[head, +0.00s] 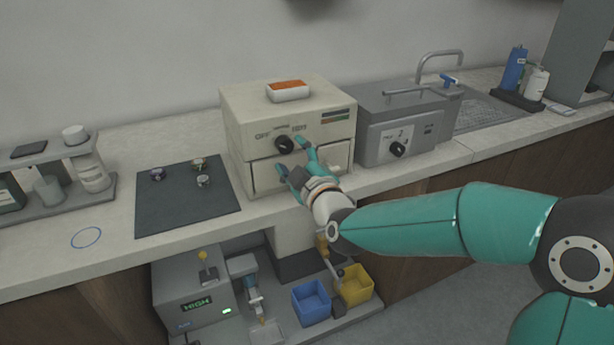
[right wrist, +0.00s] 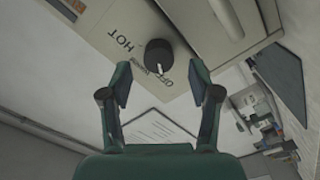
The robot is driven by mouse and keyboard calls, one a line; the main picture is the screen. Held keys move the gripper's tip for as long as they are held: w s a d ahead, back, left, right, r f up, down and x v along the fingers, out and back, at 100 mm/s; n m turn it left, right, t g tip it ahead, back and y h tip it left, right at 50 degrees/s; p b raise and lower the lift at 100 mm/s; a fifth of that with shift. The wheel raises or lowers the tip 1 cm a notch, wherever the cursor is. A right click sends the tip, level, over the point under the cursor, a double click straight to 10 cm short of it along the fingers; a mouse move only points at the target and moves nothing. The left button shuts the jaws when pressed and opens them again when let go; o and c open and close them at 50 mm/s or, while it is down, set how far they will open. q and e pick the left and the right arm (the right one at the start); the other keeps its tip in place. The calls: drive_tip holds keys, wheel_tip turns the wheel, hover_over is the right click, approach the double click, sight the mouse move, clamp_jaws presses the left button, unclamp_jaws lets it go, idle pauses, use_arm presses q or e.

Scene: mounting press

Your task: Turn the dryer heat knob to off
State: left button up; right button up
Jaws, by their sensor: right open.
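The dryer (head: 237,134) is a beige box on the counter with a drawer-like lower front. Its black heat knob (head: 284,145) is on the upper front, between lettering on the left and right. In the right wrist view the knob (right wrist: 158,55) has a white pointer toward the OFF lettering side; whether it sits exactly on OFF I cannot tell. My right gripper (head: 291,157) is open in front of the dryer, close to the knob. In the right wrist view the open fingers (right wrist: 158,78) lie on either side below the knob, apparently not touching it. My left gripper is not in view.
A grey unit (head: 375,140) with its own black knob (head: 398,149) stands right of the dryer. A white-and-orange item (head: 288,92) lies on top of the dryer. A dark mat (head: 186,212) with small parts lies left. Blue (head: 312,303) and yellow (head: 355,286) bins stand below.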

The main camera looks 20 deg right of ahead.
drive_tip(key=s, duration=0.9)
drive_tip(key=shift+d, duration=0.15)
drive_tip(key=shift+f, duration=0.1)
